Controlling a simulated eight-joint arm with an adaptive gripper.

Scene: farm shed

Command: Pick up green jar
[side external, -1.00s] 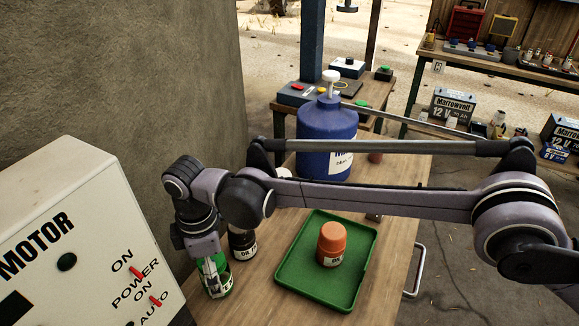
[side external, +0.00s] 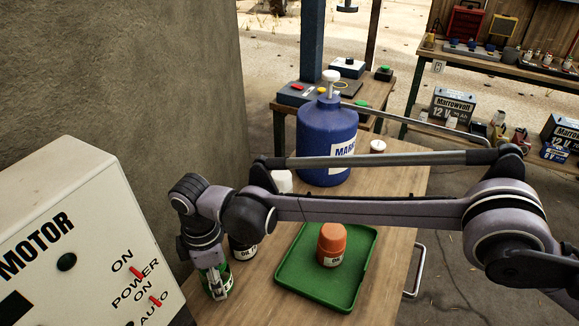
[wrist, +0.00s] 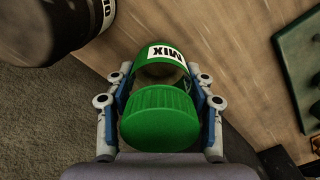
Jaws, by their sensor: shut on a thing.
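The green jar (side external: 207,283) stands near the left end of the wooden table in the side view. In the wrist view the green jar (wrist: 160,120) shows its ribbed green lid and a white label reading MIX. My gripper (side external: 217,288) comes down over it from above, with fingers on both sides. In the wrist view my gripper (wrist: 160,75) is shut on the jar, which sits between the two fingers. The fingers hide part of the jar in the side view.
A dark jar labelled OIL (side external: 243,250) stands close beside it. A green tray (side external: 290,285) holds an orange-lidded jar (side external: 331,245). A blue jug (side external: 322,135) stands farther back. The motor control box (side external: 75,235) is at left, near a wall (side external: 120,70).

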